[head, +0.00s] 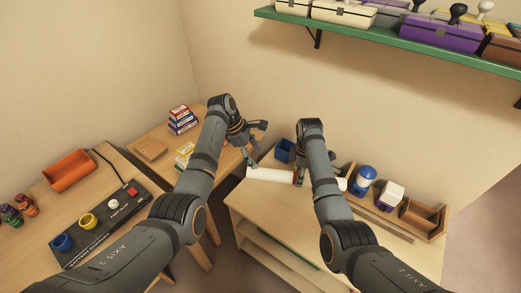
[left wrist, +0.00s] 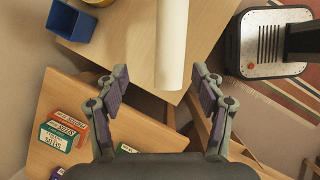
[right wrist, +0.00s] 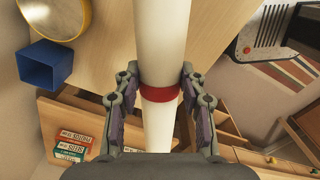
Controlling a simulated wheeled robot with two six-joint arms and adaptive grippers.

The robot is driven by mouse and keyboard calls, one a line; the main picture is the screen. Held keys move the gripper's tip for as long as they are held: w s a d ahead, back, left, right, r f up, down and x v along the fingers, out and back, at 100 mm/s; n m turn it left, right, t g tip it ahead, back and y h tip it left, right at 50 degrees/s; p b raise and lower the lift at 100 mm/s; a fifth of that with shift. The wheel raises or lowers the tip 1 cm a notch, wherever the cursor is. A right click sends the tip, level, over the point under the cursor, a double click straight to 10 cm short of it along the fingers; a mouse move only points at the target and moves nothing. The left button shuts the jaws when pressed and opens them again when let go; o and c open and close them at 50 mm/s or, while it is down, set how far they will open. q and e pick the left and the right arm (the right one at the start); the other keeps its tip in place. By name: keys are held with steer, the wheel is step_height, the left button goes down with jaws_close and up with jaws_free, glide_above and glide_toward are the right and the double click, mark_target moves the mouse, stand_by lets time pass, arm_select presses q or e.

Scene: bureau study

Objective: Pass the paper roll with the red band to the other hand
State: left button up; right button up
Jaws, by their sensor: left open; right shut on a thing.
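The paper roll (head: 272,175) is a long white cylinder held level above the wooden desk. Its red band (right wrist: 159,93) shows in the right wrist view, between the fingers of my right gripper (right wrist: 160,98), which is shut on the roll around the band. In the left wrist view the free end of the roll (left wrist: 171,45) points down between the fingers of my left gripper (left wrist: 164,88). My left gripper (head: 258,147) is open, with the fingers apart on either side of the roll's end and not touching it.
A blue open box (head: 285,150) stands on the desk (head: 262,213) behind the roll. A wooden tray (head: 425,217) and a blue-and-white jar (head: 363,180) are at the right. Small boxes (head: 182,119) sit on the left table. A green shelf (head: 400,42) hangs above.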

arm_select(q)
steer(key=m, duration=0.1)
glide_toward(272, 171)
step_height(272, 171, up, 3)
steer(key=w, duration=0.2)
steer(key=shift+g, duration=0.4)
steer(key=x, duration=0.4)
steer(key=s+x, duration=0.1)
steer(key=x, duration=0.4)
steer(key=a+x, duration=0.1)
steer(key=x, duration=0.3)
steer(key=shift+s+f, duration=0.2)
steer(key=shift+f, duration=0.2)
steer(key=shift+c, duration=0.2)
steer(key=c, duration=1.2)
arm_select(e)
steer(key=o, duration=1.2)
